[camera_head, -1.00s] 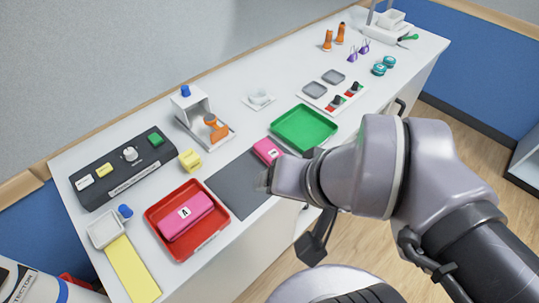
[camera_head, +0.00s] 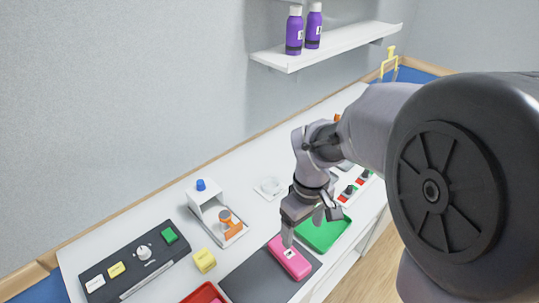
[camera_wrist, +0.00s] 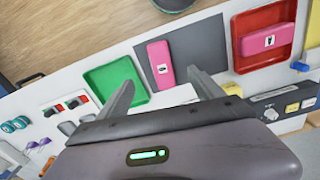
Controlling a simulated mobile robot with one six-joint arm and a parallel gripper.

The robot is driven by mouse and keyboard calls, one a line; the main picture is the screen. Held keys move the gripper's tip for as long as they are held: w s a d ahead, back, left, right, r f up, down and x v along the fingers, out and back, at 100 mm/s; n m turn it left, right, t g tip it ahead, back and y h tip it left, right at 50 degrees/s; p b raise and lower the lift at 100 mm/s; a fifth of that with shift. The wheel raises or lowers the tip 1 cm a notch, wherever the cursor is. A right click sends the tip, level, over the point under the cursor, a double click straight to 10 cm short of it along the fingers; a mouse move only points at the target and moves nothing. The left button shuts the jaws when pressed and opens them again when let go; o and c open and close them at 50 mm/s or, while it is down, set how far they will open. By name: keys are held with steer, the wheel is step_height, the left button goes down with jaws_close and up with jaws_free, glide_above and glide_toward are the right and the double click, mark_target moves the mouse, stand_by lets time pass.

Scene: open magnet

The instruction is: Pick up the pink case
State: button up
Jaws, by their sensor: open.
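A pink case (camera_head: 290,258) with a small white label lies at the green-tray end of the dark grey mat (camera_head: 252,281). In the wrist view this pink case (camera_wrist: 160,65) appears ahead, between the two open fingers. My gripper (camera_head: 308,224) is open and empty, above the case near its far end, and one finger overlaps the case in the head view. The wrist view shows both fingers of my gripper (camera_wrist: 159,76) spread apart, with no visible contact. A second pink case (camera_wrist: 267,40) with a label lies in the red tray (camera_wrist: 243,62).
The green tray (camera_head: 323,236) is right beside the pink case. A yellow block (camera_head: 204,260), a black control panel (camera_head: 133,262) and a white stand with an orange part (camera_head: 228,224) are to the left. A wall shelf (camera_head: 325,45) holds two purple bottles.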

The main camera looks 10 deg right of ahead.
steer(key=b, duration=0.5)
glide_above(298, 263)
steer(key=f, duration=1.2)
steer(key=shift+s+a+f, duration=0.1)
steer(key=shift+s+f, duration=0.1)
steer(key=shift+s, duration=0.05)
steer(key=f+b, duration=0.1)
steer(key=f, duration=0.2)
steer(key=f+b, duration=0.1)
steer(key=f, duration=0.1)
steer(key=shift+w+f+b, duration=0.25)
steer(key=shift+f+b, duration=0.05)
steer(key=shift+b, duration=0.05)
steer(key=shift+r, duration=0.15)
steer(key=shift+c, duration=0.3)
steer(key=c, duration=1.5)
steer(key=shift+o, duration=0.2)
